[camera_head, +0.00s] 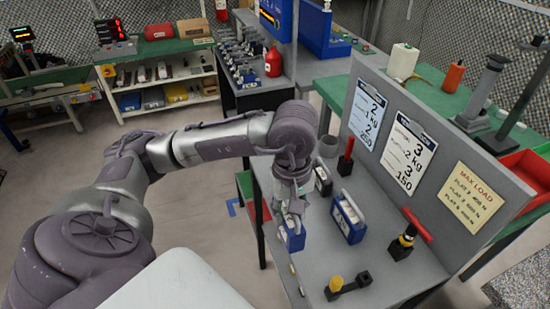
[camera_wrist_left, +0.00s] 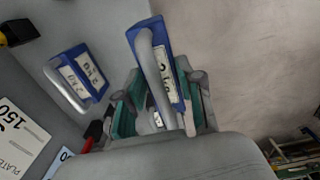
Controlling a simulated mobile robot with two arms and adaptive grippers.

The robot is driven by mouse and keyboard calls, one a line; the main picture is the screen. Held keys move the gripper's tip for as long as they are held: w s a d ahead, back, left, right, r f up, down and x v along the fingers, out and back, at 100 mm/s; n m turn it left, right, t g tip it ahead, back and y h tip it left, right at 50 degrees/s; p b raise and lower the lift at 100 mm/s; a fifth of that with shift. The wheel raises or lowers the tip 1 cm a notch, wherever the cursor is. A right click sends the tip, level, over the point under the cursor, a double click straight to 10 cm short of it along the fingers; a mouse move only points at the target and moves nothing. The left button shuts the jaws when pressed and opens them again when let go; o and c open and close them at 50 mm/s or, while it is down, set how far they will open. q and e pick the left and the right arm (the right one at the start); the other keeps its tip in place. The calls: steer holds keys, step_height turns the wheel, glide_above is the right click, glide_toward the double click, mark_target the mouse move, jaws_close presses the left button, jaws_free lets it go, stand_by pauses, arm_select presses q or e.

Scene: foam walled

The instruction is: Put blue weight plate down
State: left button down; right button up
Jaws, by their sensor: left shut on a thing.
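My left gripper (camera_head: 294,208) is shut on a blue weight plate (camera_head: 294,241) with a pale handle, at the left edge of the grey table (camera_head: 330,262). In the left wrist view the blue weight plate (camera_wrist_left: 149,30) sits between the green-padded fingers of my left gripper (camera_wrist_left: 158,112). I cannot tell whether its underside touches the table. A second blue weight (camera_head: 354,228) with a handle stands to the right, apart from it; it also shows in the left wrist view (camera_wrist_left: 74,78). My right gripper is not in view.
A dark weight (camera_head: 322,182) and a red-handled tool (camera_head: 346,158) stand behind. A yellow-knobbed black fixture (camera_head: 347,285) lies at the front, a red-handled black part (camera_head: 404,243) at the right. A grey panel with signs (camera_head: 367,113) walls the right side. Bare table lies between them.

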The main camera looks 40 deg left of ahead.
arm_select(q)
steer(key=shift+w+d+f+p, duration=0.4)
steer(key=shift+w+f, duration=0.5)
steer(key=shift+f, duration=0.3)
steer(key=shift+w+d+f+p, duration=0.35)
steer(key=shift+w+f, duration=0.6)
steer(key=shift+f, duration=0.2)
steer(key=shift+w+d+f+p, duration=0.4)
steer(key=shift+w+f, duration=0.5)
steer(key=shift+f, duration=0.3)
steer(key=c, duration=1.2)
jaws_free()
steer(key=shift+s+f, duration=0.1)
steer(key=shift+f, duration=0.15)
steer(key=o, duration=0.5)
steer(key=shift+s+r, duration=0.1)
steer(key=shift+r, duration=0.1)
